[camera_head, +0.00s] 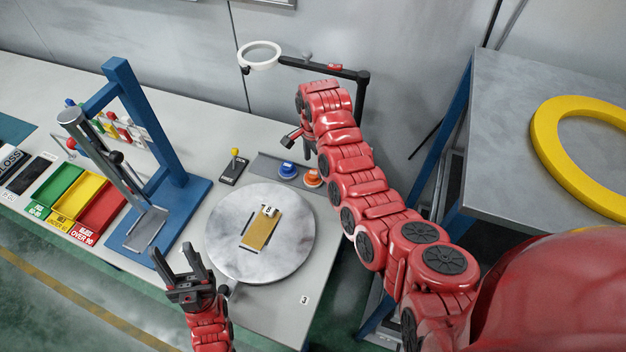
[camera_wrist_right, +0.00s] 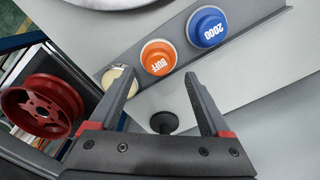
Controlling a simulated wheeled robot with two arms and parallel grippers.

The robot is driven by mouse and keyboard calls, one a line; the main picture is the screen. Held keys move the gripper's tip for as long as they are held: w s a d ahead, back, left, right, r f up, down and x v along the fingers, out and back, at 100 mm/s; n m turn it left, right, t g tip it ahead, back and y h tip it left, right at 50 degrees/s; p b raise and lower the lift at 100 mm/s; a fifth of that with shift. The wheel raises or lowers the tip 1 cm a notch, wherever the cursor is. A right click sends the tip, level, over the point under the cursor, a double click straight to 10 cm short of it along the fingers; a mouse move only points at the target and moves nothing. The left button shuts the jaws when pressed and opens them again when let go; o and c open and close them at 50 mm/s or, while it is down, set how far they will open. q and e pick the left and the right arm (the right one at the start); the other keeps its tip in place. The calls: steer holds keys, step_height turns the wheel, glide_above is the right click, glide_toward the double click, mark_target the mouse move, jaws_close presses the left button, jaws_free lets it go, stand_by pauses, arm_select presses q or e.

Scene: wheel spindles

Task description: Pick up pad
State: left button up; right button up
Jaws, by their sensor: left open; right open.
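The orange pad (camera_head: 312,178), marked BUFF in the right wrist view (camera_wrist_right: 158,57), sits on a grey strip on the table. The blue pad (camera_head: 287,170) is beside it and reads 2000 in the right wrist view (camera_wrist_right: 207,27). A cream pad (camera_wrist_right: 117,79) is partly hidden behind a finger of my right gripper. My right gripper (camera_wrist_right: 160,79) is open and empty, its fingers pointing toward the orange pad. In the head view my right gripper (camera_head: 308,150) hangs above the strip near the pads. My left gripper (camera_head: 173,250) is open and empty left of the round plate.
A round grey plate (camera_head: 225,250) carries a tan block (camera_head: 260,233). A blue-framed stand (camera_head: 190,195) and coloured trays (camera_head: 90,190) are left. A ring lamp (camera_head: 259,65) stands behind. A black knob (camera_wrist_right: 164,122) and red wheel (camera_wrist_right: 42,105) show in the wrist view.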

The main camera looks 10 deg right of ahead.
mark_target(314, 173)
steer(key=shift+s+f, duration=0.1)
steer(key=shift+f, duration=0.15)
step_height(314, 173, down, 5)
steer(key=shift+a+r, duration=0.1)
steer(key=shift+a, duration=0.05)
steer(key=c, duration=1)
steer(key=shift+r, duration=0.1)
steer(key=shift+r+b, duration=0.55)
steer(key=shift+r, duration=0.2)
step_height(314, 173, up, 2)
steer(key=shift+r+b, duration=0.2)
steer(key=shift+b, duration=0.65)
step_height(314, 173, up, 4)
steer(key=shift+r+p, duration=0.1)
steer(key=shift+p, duration=0.7)
steer(key=shift+r, duration=0.95)
